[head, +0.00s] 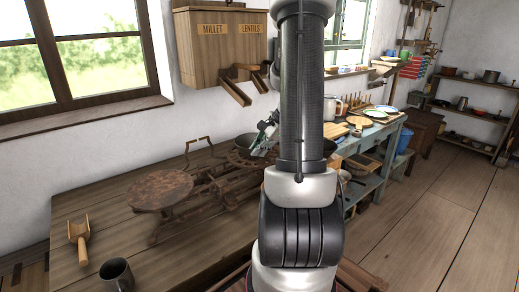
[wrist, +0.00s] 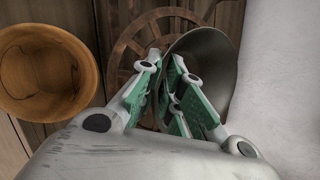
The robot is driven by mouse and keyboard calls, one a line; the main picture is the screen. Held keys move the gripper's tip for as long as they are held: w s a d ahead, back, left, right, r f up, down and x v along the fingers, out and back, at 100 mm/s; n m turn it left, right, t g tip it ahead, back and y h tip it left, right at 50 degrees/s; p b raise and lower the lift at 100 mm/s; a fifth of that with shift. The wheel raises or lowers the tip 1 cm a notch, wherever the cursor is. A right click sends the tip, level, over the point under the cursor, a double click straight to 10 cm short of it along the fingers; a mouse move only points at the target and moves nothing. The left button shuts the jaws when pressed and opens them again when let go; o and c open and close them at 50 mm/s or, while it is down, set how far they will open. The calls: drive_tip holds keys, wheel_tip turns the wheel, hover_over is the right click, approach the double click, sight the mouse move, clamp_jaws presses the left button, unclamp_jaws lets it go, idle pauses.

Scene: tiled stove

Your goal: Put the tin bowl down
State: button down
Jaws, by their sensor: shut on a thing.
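The tin bowl (wrist: 212,55) is grey and shows in the wrist view, right of the middle. My gripper (wrist: 172,92) is shut on its rim; the wall lies between the green-padded fingers. A rusty spoked plate (wrist: 125,50) of the old scale lies behind the bowl. In the head view my gripper (head: 265,138) is beside the dark bowl rim, above the scale's spoked plate (head: 238,160); my arm hides much of this. Whether the bowl touches the plate I cannot tell.
A wooden bowl (wrist: 48,65) stands left in the wrist view. The scale's round rusty platform (head: 160,188) is on the wooden table (head: 180,252). A scoop (head: 80,236) and dark mug (head: 117,274) are at front left. The millet and lentils box (head: 220,45) hangs behind.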

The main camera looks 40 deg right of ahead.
drive_tip(key=c, duration=1.6)
unclamp_jaws()
drive_tip(key=shift+o, duration=0.2)
drive_tip(key=a+v, duration=0.1)
drive_tip(key=v, duration=1.1)
drive_tip(key=s+a+r+n+h, duration=0.1)
drive_tip(key=s+a+r+n, duration=0.2)
drive_tip(key=s+a+n, duration=0.3)
drive_tip(key=s+a+r+n+g+h, duration=0.1)
drive_tip(key=s+a+r+n, duration=0.2)
drive_tip(key=a+n, duration=1.1)
drive_tip(key=s+n, duration=0.1)
drive_tip(key=s, duration=0.2)
drive_tip(key=shift+h, duration=0.4)
drive_tip(key=shift+g, duration=0.3)
